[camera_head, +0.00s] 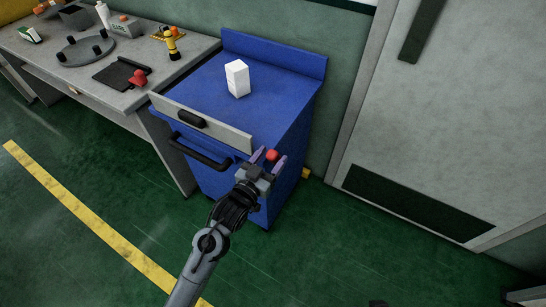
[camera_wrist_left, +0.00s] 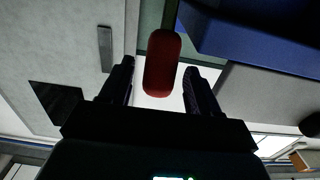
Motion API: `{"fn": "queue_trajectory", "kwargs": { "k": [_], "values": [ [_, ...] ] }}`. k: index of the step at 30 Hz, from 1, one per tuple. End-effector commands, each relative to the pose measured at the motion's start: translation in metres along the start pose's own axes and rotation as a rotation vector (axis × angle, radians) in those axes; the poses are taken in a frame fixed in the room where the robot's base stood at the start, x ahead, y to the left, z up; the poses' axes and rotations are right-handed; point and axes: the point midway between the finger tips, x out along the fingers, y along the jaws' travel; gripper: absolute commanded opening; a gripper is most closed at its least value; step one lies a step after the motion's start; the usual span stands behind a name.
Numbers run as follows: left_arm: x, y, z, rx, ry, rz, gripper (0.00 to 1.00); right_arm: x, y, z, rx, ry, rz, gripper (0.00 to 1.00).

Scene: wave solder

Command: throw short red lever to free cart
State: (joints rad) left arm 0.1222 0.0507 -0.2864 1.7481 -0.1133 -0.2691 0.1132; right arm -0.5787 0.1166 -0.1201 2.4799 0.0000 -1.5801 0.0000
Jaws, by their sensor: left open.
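The blue cart (camera_head: 215,75) stands beside the grey workbench. The red lever (camera_head: 271,155) shows as a small red knob at the cart's front right corner; its shaft is hidden. My left gripper (camera_head: 268,159) is open, with its two fingers on either side of the red knob in the head view. In the left wrist view the red lever end (camera_wrist_left: 162,63) stands upright between the open fingertips, with gaps on both sides. I cannot tell how deep it sits between them. My right gripper is in neither view.
A white box (camera_head: 237,78) stands on the cart top. A black handle (camera_head: 200,151) is on the cart's front. The workbench (camera_head: 50,62) holds a round fixture, a black plate and several tools. A grey door (camera_head: 440,100) is at the right. Green floor is clear in front.

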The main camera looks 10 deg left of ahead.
Motion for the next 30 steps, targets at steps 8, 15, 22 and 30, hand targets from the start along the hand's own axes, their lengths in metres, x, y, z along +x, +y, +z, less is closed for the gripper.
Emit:
{"fn": "queue_trajectory", "kwargs": {
  "k": [8,15,22,30],
  "values": [
    [0.0149,0.0002,0.0001,0.0,-0.001,0.0,0.62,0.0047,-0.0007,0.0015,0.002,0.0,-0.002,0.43],
    [0.0151,0.0002,-0.0001,0.0,-0.001,0.0,0.62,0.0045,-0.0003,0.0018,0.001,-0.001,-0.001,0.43],
    [0.0149,0.0001,-0.0001,0.0,-0.001,0.0,0.28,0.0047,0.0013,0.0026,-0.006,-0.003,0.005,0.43],
    [0.0148,0.0001,-0.0001,0.0,-0.001,0.0,0.0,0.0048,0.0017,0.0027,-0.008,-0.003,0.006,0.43]
  ]
}}
